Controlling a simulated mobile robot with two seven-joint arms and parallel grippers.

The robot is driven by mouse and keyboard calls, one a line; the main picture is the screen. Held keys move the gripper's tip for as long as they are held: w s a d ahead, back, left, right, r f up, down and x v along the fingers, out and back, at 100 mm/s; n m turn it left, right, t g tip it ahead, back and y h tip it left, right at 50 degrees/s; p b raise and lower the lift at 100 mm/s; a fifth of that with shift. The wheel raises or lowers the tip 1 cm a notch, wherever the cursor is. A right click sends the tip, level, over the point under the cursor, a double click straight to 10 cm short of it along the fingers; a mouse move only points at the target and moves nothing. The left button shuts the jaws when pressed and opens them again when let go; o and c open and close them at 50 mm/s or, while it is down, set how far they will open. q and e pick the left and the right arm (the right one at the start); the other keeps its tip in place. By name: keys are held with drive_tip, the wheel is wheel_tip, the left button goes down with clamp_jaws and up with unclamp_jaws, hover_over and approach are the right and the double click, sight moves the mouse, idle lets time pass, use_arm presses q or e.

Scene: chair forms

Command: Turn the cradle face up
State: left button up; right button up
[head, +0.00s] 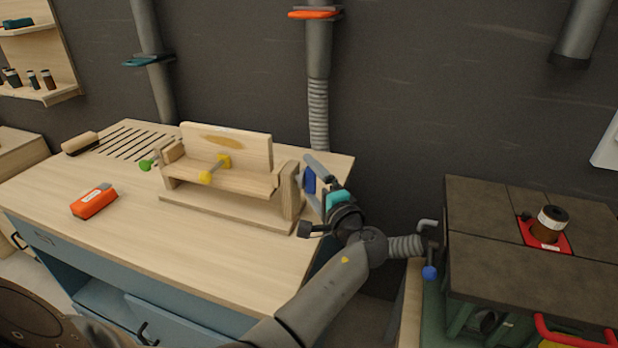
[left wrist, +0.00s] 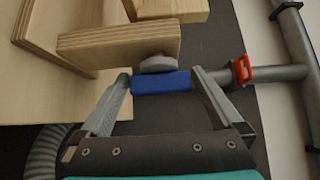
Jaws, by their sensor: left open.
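The pale wooden cradle (head: 231,182) sits between the uprights of a wooden stand (head: 225,213) on the workbench. Its tall back board (head: 228,147) stands upright. A yellow knob (head: 216,167) is on its front and a green knob (head: 148,163) at its left end. A blue handle (head: 309,180) sticks out at the right end; in the left wrist view the blue handle (left wrist: 161,82) sits on a grey hub (left wrist: 158,63). My left gripper (head: 307,186) is open at that right end, its fingers on either side of the handle. My right gripper is out of view.
An orange box-like tool (head: 94,201) and a brush (head: 81,143) lie on the bench (head: 150,235), whose front is clear. A dark-topped machine table (head: 490,215) with a red-based tool (head: 545,233) stands right, beyond a gap. Ducts (head: 317,100) run down the wall.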

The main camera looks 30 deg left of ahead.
use_arm(q)
clamp_jaws()
idle(0.8)
